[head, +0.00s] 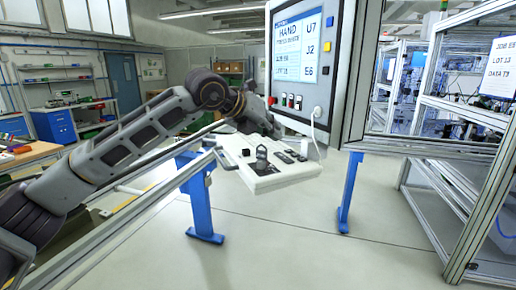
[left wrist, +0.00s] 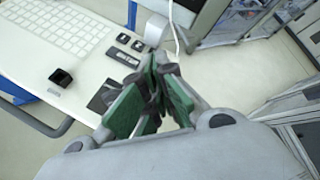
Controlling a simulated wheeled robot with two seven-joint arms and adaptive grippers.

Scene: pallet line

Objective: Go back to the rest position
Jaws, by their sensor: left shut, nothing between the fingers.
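My left arm comes in from the left in the head view and reaches to the console's white shelf. Its gripper (head: 274,133) is over the back of the shelf, below the screen panel, and small in this view. In the left wrist view the green-padded fingers of my left gripper (left wrist: 157,75) are together, with nothing held between them. They point toward the shelf edge beside a dark flat pad, which they partly cover. Whether they touch the shelf is hard to tell. My right gripper is in neither view.
The white shelf (head: 285,179) carries a keyboard (left wrist: 50,28), a small black block (left wrist: 61,77) and small dark labels. A screen panel (head: 302,50) with buttons hangs above it. A blue post (head: 200,195) and metal rail stand near my arm. A framed enclosure (head: 465,120) stands right. Open floor lies in front.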

